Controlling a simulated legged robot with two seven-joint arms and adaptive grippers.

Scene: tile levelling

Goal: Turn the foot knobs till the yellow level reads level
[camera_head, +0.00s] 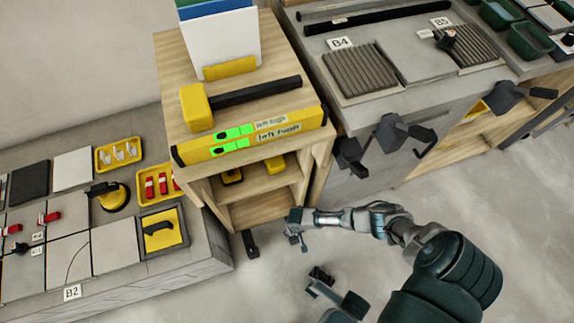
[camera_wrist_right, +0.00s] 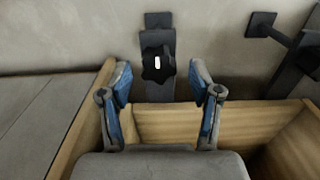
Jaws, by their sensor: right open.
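The yellow level (camera_head: 250,140) lies along the front edge of the wooden cabinet top. Its green-lit displays carry labels that seem to read "left high". A black foot knob (camera_wrist_right: 157,63) with a white mark sits on a dark bracket in the right wrist view. My right gripper (camera_wrist_right: 160,95) is open, its blue-padded fingers either side of the line to the knob, not visibly touching it. In the head view my right gripper (camera_head: 294,229) is beside the cabinet's lower right. Dark jointed parts at the bottom centre may be my left gripper (camera_head: 322,277); its jaw state is unclear.
A yellow mallet (camera_head: 197,107) lies behind the level on the cabinet top (camera_head: 172,62). A low tiled bench (camera_head: 112,252) stands left. A grey bench (camera_head: 405,93) with dark brackets (camera_head: 390,133) stands right. Grey floor (camera_head: 480,185) is open in front.

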